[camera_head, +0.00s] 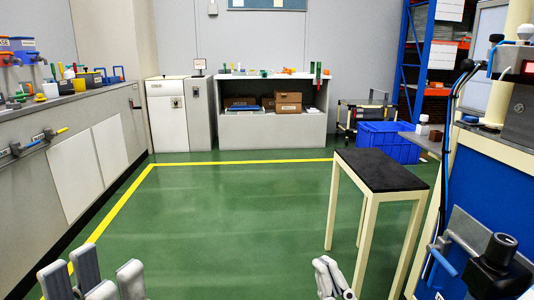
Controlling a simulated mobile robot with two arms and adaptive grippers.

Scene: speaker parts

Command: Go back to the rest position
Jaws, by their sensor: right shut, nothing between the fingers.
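My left gripper (106,275) is at the bottom left edge of the head view. Its grey fingers point up and stand apart with a gap between them, and I see nothing held. My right gripper (328,266) is at the bottom edge, right of the middle. Its fingers are together and empty. Both grippers are over the green floor, and the lower parts of both are cut off by the picture's edge. No object of the task shows in either gripper.
A small table with a black top (385,169) stands right of my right gripper. A blue crate (388,143) is behind it. A long grey counter (65,155) runs along the left. A blue workstation (482,190) is at the right. The green floor (230,215) between is clear.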

